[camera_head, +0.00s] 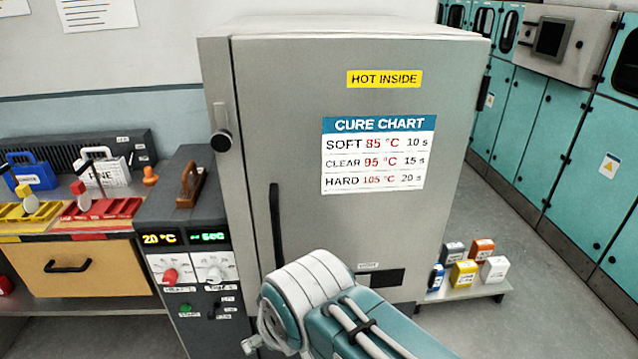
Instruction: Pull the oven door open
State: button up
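The oven is a tall grey metal cabinet whose wide front door (290,105) looks shut, flush with the frame. A black vertical bar handle (276,225) is on the door's left side, with its lower end close behind my arm in the picture. A round black knob (221,141) on a metal plate sits at the upper left edge of the door. My teal and white arm crosses the bottom middle, in front of the door's lower part.
A control panel (190,255) with dials and displays stands left of the oven. Teal lockers (545,135) line the right; floor between is clear.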

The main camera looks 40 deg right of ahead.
aim_at(355, 145)
jog(key=k+l+z, duration=0.15)
jog(key=z, duration=0.9)
